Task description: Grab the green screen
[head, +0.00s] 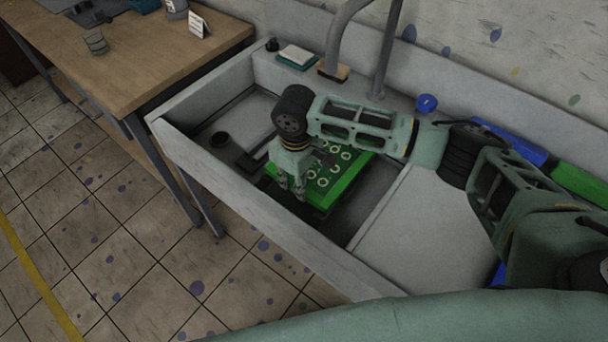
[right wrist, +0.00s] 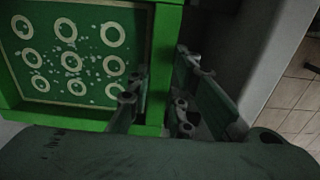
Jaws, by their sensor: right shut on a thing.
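The green screen (head: 332,186) is a bright green frame with pale rings on a darker green panel. It lies in the sink basin in the head view, and part of it is behind my right arm. It also shows at the upper left of the right wrist view (right wrist: 75,112). My right gripper (head: 292,192) is at the screen's left edge, pointing down. In the right wrist view the gripper's fingers (right wrist: 158,112) are on both sides of the frame's green bar, shut on it. My left gripper is not in view.
The sink's pale front wall (head: 255,235) is close to the screen. A faucet (head: 340,40) stands behind. A pale board (head: 425,235) covers the basin's right part. A wooden table (head: 130,60) stands at left, and blue and green items (head: 580,183) lie at right.

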